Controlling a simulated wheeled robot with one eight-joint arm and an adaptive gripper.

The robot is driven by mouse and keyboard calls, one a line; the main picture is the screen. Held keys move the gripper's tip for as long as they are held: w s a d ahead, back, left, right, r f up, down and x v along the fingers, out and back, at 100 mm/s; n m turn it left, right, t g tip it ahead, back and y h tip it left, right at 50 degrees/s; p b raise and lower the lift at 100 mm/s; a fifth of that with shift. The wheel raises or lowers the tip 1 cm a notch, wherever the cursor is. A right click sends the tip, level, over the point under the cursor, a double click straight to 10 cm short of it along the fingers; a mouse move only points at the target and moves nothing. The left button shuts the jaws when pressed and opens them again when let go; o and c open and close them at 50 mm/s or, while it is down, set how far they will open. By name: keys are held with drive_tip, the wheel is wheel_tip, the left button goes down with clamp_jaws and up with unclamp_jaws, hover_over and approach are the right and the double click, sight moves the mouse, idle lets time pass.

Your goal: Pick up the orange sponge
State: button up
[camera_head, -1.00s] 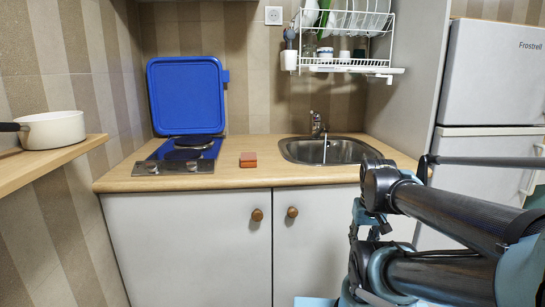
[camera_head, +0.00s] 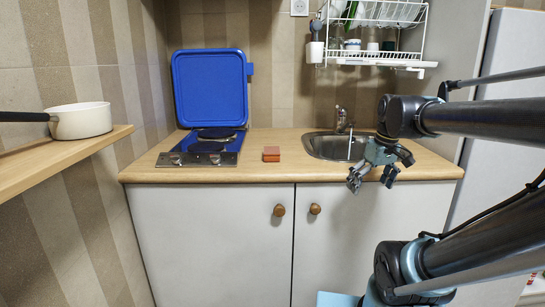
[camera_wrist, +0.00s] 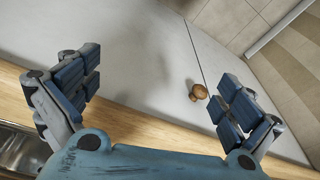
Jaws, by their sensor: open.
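The orange sponge (camera_head: 271,154) is a small reddish-orange block lying on the wooden counter, between the hob and the sink in the head view. My gripper (camera_head: 371,181) is open and empty. It hangs in front of the counter's front edge near the sink, to the right of the sponge and apart from it. In the wrist view my gripper (camera_wrist: 155,97) shows its two fingers spread wide, with a cabinet front and one round knob between them. The sponge does not show in the wrist view.
The hob (camera_head: 203,152) has its blue lid (camera_head: 210,88) raised against the wall. The sink (camera_head: 340,147) with a tap is right of the sponge. A dish rack (camera_head: 375,57) hangs above. A white pot (camera_head: 80,120) stands on a left shelf (camera_head: 50,160). Counter around the sponge is clear.

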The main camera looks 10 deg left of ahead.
drive_tip(key=w+a+r+n+g+y, duration=0.1)
drive_tip(key=w+a+r+n+y, duration=0.1)
drive_tip(key=w+a+r+n, duration=0.7)
drive_tip(key=n+g, duration=0.2)
drive_tip(key=n, duration=0.3)
approach(273, 149)
drive_tip(key=shift+y, duration=0.4)
drive_tip(key=x, duration=0.2)
drive_tip(key=d+x, duration=0.1)
drive_tip(key=x, duration=0.1)
drive_tip(key=shift+s+a+f, duration=0.15)
drive_tip(key=shift+f, duration=0.3)
drive_tip(key=shift+x, duration=2.65)
drive_tip(key=shift+s, duration=0.15)
drive_tip(key=c, duration=1)
drive_tip(key=shift+o, duration=0.2)
drive_tip(key=shift+r, duration=0.1)
wheel_tip(273, 149, up, 10)
